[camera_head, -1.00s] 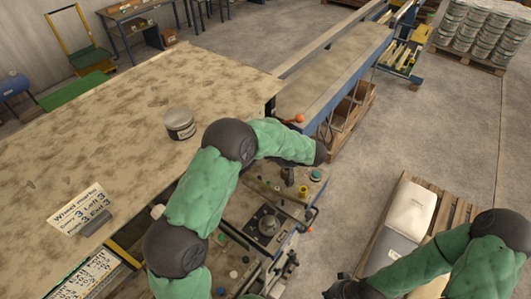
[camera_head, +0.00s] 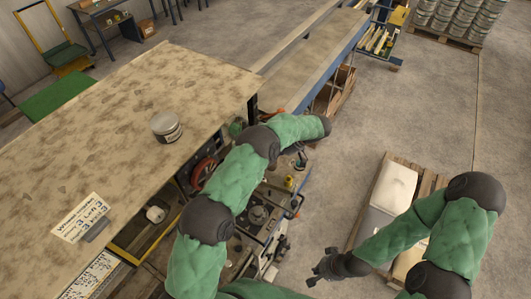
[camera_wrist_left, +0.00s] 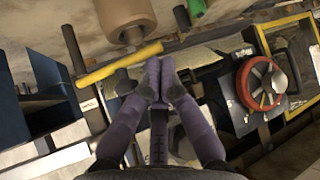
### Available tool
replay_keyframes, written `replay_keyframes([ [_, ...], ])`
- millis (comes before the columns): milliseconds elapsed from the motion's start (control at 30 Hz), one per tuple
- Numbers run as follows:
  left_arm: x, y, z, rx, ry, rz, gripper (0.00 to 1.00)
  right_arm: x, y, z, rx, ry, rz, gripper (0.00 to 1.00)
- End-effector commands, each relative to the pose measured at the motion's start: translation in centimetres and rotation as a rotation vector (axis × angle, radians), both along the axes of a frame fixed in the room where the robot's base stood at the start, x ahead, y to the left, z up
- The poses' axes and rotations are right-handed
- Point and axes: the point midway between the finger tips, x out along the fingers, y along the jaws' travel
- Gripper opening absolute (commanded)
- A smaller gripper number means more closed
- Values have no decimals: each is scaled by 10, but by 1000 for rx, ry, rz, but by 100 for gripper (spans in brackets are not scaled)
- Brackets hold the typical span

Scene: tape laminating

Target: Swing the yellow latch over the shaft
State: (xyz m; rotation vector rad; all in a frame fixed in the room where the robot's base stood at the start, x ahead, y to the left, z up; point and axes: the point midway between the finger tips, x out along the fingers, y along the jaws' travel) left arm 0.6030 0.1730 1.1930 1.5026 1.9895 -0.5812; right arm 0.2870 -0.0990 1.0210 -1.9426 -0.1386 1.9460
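The yellow latch (camera_wrist_left: 120,64) is a slanted bar across the upper left of the left wrist view. Its right end lies just beyond my left fingertips. My left gripper (camera_wrist_left: 154,72) has its two purple fingers together at the tips, and I see nothing held between them. The tips are at or very near the latch; contact is unclear. A short shaft (camera_wrist_left: 131,37) shows under a tan roller (camera_wrist_left: 125,14) beyond the latch. In the head view my left arm hides the left gripper and latch. My right gripper (camera_head: 322,267) hangs over bare floor with its fingers apart, empty.
A red handwheel (camera_wrist_left: 261,84) and yellow frame (camera_wrist_left: 290,42) stand right of my left gripper. A blue part (camera_wrist_left: 22,98) stands at left. In the head view, a long worktable (camera_head: 95,135) carries a tin (camera_head: 167,127). A pallet with sacks (camera_head: 392,190) lies at right.

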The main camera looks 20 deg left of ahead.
Motion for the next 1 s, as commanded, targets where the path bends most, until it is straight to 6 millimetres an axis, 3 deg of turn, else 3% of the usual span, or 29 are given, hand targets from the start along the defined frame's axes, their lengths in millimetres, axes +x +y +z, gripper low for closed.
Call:
replay_keyframes([
  [833,2,-7,1,0,-1,-4,0,0,0,1,0,0,0,0],
  [1000,1,-4,9,0,-1,-4,0,0,0,9,0,0,0,0],
])
